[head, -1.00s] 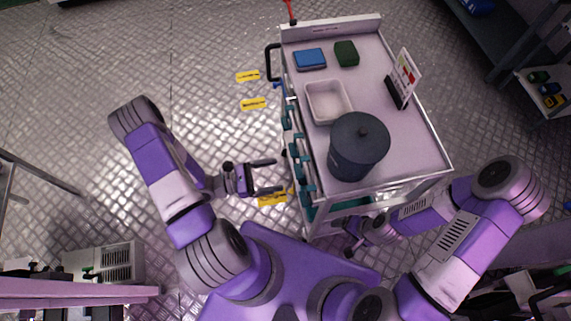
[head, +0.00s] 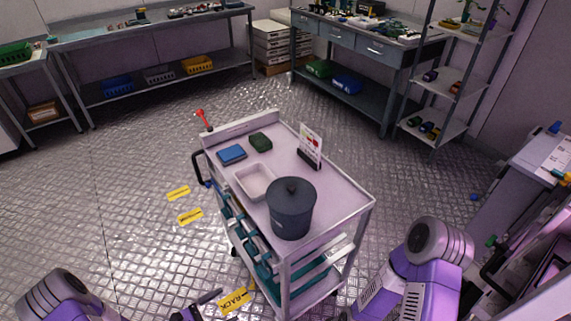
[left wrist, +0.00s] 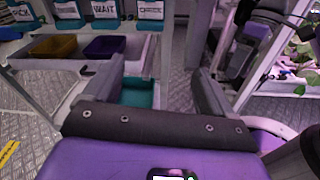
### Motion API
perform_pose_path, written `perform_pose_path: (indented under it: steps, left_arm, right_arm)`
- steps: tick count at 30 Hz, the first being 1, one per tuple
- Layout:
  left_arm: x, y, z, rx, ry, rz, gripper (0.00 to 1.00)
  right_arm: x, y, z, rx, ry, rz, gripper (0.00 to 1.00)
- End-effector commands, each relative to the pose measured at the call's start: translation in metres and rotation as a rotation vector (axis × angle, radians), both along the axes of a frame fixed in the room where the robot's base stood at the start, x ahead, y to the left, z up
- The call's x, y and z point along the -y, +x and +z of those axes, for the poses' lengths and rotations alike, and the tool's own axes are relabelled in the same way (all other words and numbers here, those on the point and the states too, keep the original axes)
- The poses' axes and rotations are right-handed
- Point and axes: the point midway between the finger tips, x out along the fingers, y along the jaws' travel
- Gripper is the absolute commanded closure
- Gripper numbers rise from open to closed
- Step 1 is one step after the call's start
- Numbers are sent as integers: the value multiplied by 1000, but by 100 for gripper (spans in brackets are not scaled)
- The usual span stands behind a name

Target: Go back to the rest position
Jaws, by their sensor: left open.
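My left gripper (head: 196,305) shows at the bottom edge of the head view, to the left of the trolley and apart from it. In the left wrist view its two fingers (left wrist: 160,90) stand apart with nothing between them. The side of the trolley, with labelled teal holders (left wrist: 102,13), lies beyond the fingers. My right arm (head: 425,270) is at the lower right of the head view, beside the trolley; its gripper is not clearly visible.
The trolley (head: 345,193) carries a dark lidded pot (head: 291,212), a white tray (head: 241,184), a blue box (head: 232,154), a green box (head: 260,142) and a sign stand (head: 310,142). Benches and shelves line the back. Open floor (head: 130,190) lies left of the trolley.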

Motion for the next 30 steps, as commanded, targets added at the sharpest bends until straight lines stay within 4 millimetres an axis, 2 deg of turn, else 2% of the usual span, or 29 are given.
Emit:
perform_pose_path:
  steps: [8, 13, 17, 23, 30]
  left_arm:
    - [12, 25, -19, 125, 301, 21, 15]
    - [23, 39, -38, 222, 593, -23, 15]
    - [31, 42, -54, 289, 838, -123, 15]
    - [46, 29, -74, 385, 1148, -375, 15]
    - [66, -10, -85, 509, 1354, -798, 15]
  right_arm:
    - [0, 0, 3, -1, 0, 1, 15]
    - [0, 0, 7, 0, 0, 1, 15]
    - [0, 0, 10, 0, 0, 1, 15]
    - [0, 0, 14, -1, 0, 1, 15]
    - [0, 0, 19, -1, 0, 1, 15]
